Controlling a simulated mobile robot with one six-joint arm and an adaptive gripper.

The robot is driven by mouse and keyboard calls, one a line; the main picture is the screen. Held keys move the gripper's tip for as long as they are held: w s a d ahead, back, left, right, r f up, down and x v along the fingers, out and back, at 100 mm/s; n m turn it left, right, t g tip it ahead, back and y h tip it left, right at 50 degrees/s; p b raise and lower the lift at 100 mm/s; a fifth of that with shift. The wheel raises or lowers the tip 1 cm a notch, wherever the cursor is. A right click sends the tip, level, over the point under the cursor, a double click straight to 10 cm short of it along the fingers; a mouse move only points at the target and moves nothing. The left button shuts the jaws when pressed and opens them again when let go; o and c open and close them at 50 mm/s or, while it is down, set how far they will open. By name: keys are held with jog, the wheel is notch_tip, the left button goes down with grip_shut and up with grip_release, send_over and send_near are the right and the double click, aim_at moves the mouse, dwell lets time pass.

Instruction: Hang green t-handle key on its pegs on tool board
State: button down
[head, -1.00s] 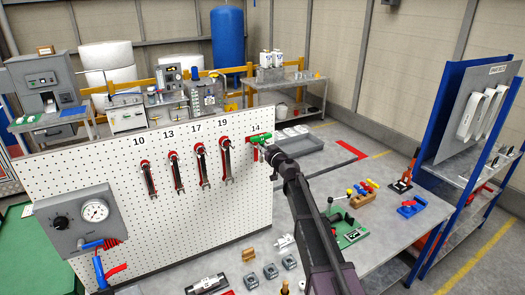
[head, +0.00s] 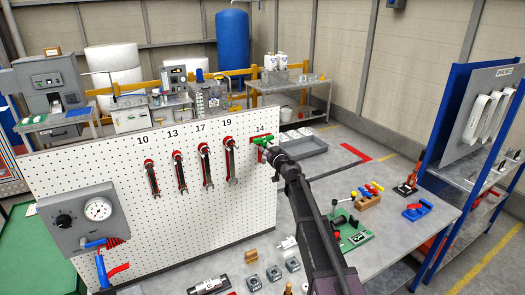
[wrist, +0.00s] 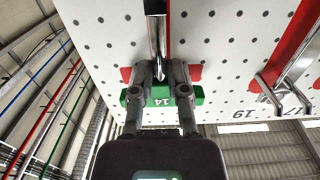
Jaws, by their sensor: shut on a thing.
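The green t-handle key (head: 264,141) is at the upper right of the white tool board (head: 110,180), by the label 14. My gripper (head: 268,150) is shut on it. In the wrist view the two fingers (wrist: 160,75) close around the middle of the green handle (wrist: 186,101), which is marked 14. Its bright steel shaft (wrist: 157,38) runs along the board over a red painted outline (wrist: 195,72). The handle lies roughly level along that outline, close to the board. The pegs behind it are hidden, so I cannot tell whether it rests on them.
Several wrenches hang left of the key, the nearest under label 19 (head: 229,160). A gauge box (head: 80,218) is at the board's lower left. The workbench (head: 405,225) holds a green fixture (head: 352,238) and small tools. A blue rack (head: 455,140) stands at right.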

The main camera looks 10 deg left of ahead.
jog(key=c, duration=0.6)
grip_release()
jog(key=shift+v, duration=3.8)
jog(key=shift+a, duration=0.1)
